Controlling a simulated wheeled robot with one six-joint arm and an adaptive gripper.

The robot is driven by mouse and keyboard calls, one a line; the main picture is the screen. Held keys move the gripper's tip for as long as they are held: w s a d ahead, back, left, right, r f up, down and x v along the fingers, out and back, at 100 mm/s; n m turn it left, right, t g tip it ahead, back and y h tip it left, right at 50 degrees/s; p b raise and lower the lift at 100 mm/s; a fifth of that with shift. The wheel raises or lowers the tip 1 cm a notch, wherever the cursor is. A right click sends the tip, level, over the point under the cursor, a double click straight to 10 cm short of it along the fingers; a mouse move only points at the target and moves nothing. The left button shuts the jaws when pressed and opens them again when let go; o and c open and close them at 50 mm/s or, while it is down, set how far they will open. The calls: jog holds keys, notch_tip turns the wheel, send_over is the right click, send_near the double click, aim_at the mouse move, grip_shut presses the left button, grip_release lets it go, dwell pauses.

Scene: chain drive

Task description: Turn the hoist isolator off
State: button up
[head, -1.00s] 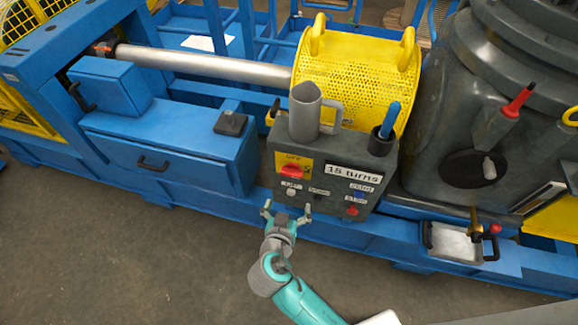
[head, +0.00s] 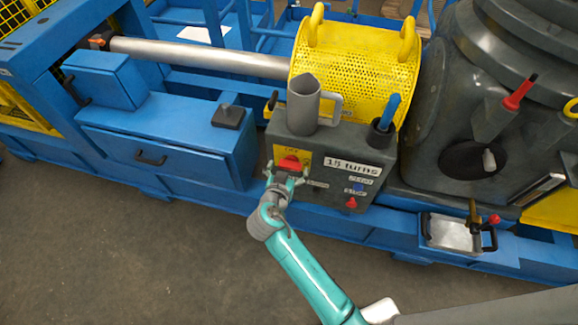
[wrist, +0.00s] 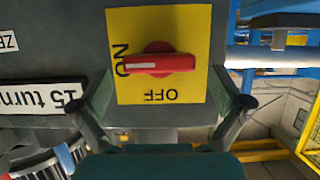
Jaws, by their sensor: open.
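The hoist isolator is a red rotary handle (head: 289,162) on a yellow plate at the upper left of the grey control box (head: 330,150). In the wrist view the red handle (wrist: 165,63) lies level, its left end at the "ON" lettering. "OFF" stands on the yellow plate (wrist: 190,22) below the handle, upside down. My gripper (head: 286,170) is open in front of the handle, partly covering the plate in the head view. In the wrist view its fingers (wrist: 171,98) stand either side of the plate, apart from the handle.
A grey jug (head: 304,105) and a holder with a blue-handled tool (head: 385,122) stand on the box top. A "15 turns" label (head: 352,168), a blue button (head: 358,188) and a red button (head: 351,203) are to the right. Open floor lies in front.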

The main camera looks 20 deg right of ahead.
jog(key=shift+w+d+f, duration=0.15)
jog(key=shift+w+d, duration=0.1)
jog(key=shift+w, duration=0.1)
jog(key=c, duration=1.2)
jog(key=shift+o, duration=0.2)
